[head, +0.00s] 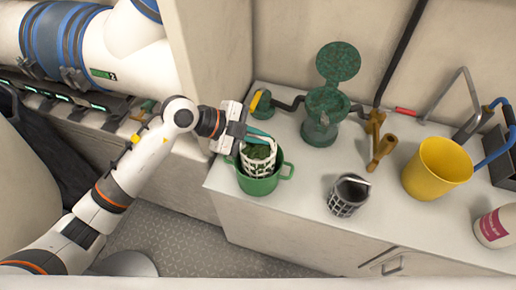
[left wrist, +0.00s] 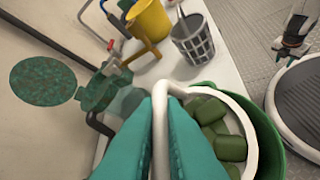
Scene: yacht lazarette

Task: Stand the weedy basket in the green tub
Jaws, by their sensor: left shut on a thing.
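The weedy basket (head: 257,168) is a white lattice basket with green weed inside. It sits partly inside the green tub (head: 262,187), its upper part above the tub's rim, and looks roughly upright. I cannot tell whether its base touches the tub's floor. My left gripper (head: 262,137) has teal fingers, shut on the basket's white handle above the tub. In the left wrist view the fingers (left wrist: 160,135) clasp the handle (left wrist: 178,88), with weed (left wrist: 215,125) inside the rim and the green tub (left wrist: 270,145) around it.
On the white counter (head: 290,210) are a green strainer housing with its lid up (head: 322,120), a grey basket (head: 347,195), a yellow bucket (head: 437,168), a brass fitting (head: 380,148) and a white bottle (head: 494,227). The tub stands near the counter's left front corner.

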